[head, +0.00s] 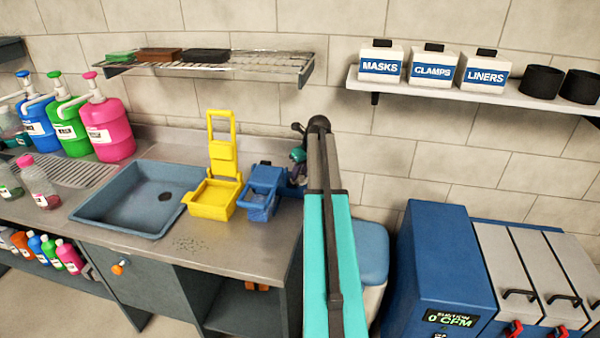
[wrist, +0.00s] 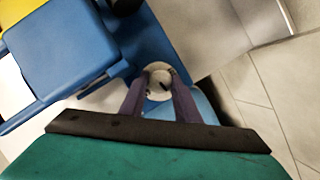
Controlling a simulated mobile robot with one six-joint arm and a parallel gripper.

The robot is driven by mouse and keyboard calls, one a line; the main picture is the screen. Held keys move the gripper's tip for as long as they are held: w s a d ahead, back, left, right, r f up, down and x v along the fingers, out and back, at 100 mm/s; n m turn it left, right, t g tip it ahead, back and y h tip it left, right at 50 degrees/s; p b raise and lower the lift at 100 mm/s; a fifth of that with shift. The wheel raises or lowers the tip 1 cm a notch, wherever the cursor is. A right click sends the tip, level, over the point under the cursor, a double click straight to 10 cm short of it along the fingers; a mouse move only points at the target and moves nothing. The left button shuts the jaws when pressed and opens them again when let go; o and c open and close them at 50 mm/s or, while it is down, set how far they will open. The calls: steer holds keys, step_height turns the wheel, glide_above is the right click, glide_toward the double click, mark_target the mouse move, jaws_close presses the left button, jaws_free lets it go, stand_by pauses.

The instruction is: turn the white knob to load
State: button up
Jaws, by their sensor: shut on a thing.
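The white knob (wrist: 157,94) is a small round disc with a dark mark, seen in the middle of the wrist view. It is on the blue device (wrist: 150,35). My gripper (wrist: 160,77) has one dark finger on each side of the knob and is shut on it. No markings around the knob can be read, so its setting cannot be told. In the head view the blue device (head: 263,190) stands at the right end of the steel counter. My arm hides the knob there, and the gripper is mostly hidden too.
A yellow wringer-like unit (head: 212,198) stands just left of the blue device, with a sink (head: 140,198) further left. A wire shelf (head: 215,63) hangs above. A blue suction machine (head: 445,265) stands on the right, beyond a blue-lidded bin (head: 369,252).

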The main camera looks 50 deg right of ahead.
steer(key=n, duration=0.1)
steer(key=n+y, duration=0.1)
steer(key=n, duration=0.1)
steer(key=n+p, duration=0.1)
steer(key=shift+d+y, duration=0.25)
steer(key=shift+y, duration=0.15)
steer(key=n, duration=0.2)
steer(key=n+y, duration=0.1)
steer(key=n, duration=0.1)
steer(key=shift+w+d+n+g+y+p, duration=0.15)
steer(key=shift+n+g+y+p, duration=0.15)
steer(key=shift+n+g+p, duration=0.1)
steer(key=n+g+y, duration=0.1)
steer(key=n, duration=0.3)
steer(key=shift+w+d, duration=0.1)
steer(key=shift+w, duration=0.05)
steer(key=shift+r+n+g, duration=0.1)
steer(key=shift+n+g, duration=0.6)
steer(key=shift+n, duration=1.2)
steer(key=o, duration=0.7)
steer(key=shift+o, duration=0.2)
